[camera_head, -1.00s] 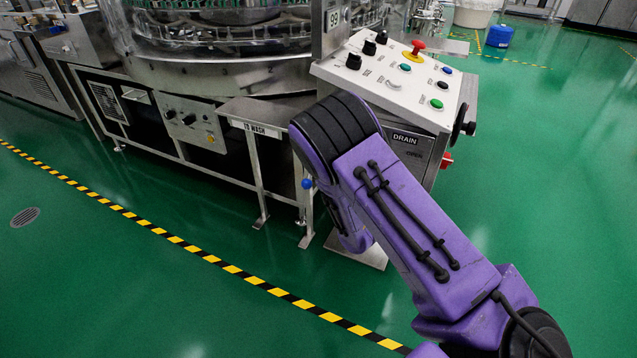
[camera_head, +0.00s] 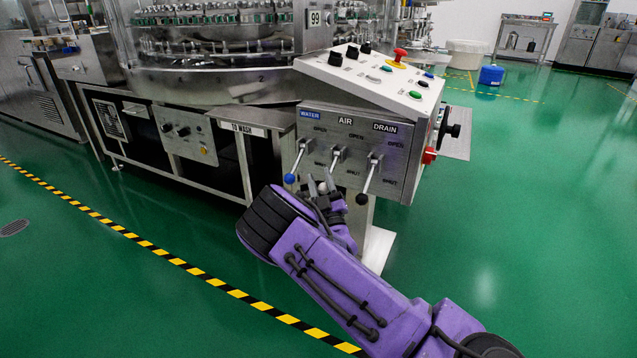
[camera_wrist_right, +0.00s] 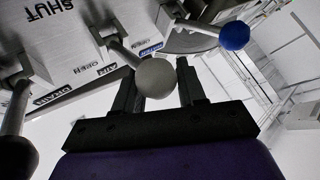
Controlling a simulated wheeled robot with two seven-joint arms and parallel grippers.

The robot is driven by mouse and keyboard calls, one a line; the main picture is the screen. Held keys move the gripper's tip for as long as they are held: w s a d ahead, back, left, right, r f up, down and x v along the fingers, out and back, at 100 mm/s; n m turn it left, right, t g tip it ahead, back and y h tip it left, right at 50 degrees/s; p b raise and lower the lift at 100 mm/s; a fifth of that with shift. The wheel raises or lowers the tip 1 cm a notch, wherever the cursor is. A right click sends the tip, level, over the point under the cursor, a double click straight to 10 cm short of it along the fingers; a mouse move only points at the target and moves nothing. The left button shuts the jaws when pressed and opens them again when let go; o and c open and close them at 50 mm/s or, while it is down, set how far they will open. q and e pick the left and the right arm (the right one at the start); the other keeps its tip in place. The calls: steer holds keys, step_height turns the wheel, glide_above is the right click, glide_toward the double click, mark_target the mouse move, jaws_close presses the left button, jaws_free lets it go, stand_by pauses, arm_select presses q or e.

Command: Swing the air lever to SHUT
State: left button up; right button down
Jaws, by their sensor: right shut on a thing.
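The air lever (camera_head: 333,166) is the middle of three levers on the grey valve panel, under the AIR label (camera_head: 345,121). In the head view it slants down and a little left from its hub. Its pale ball knob shows in the right wrist view (camera_wrist_right: 156,78), between the two dark fingers of my right gripper (camera_wrist_right: 158,92). My right gripper (camera_head: 323,192) is shut on this knob, reaching from below. A SHUT marking (camera_wrist_right: 55,15) shows in the wrist view. My left gripper is out of view.
The water lever with a blue knob (camera_head: 290,178) is close on the left, and the drain lever with a black knob (camera_head: 362,198) close on the right. The sloped button panel (camera_head: 372,75) is above. Green floor (camera_head: 510,220) is open to the right.

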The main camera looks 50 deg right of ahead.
steer(key=shift+d+f, duration=0.15)
steer(key=shift+f, duration=0.1)
stand_by(0.4)
steer(key=c, duration=0.7)
jaws_free()
steer(key=shift+f, duration=0.1)
steer(key=shift+s+f, duration=0.15)
steer(key=v, duration=0.3)
steer(key=p+v, duration=0.1)
steer(key=v, duration=0.2)
steer(key=p+v, duration=0.1)
steer(key=v, duration=0.2)
steer(key=shift+s+a, duration=0.2)
steer(key=shift+a, duration=0.3)
steer(key=shift+f, duration=0.1)
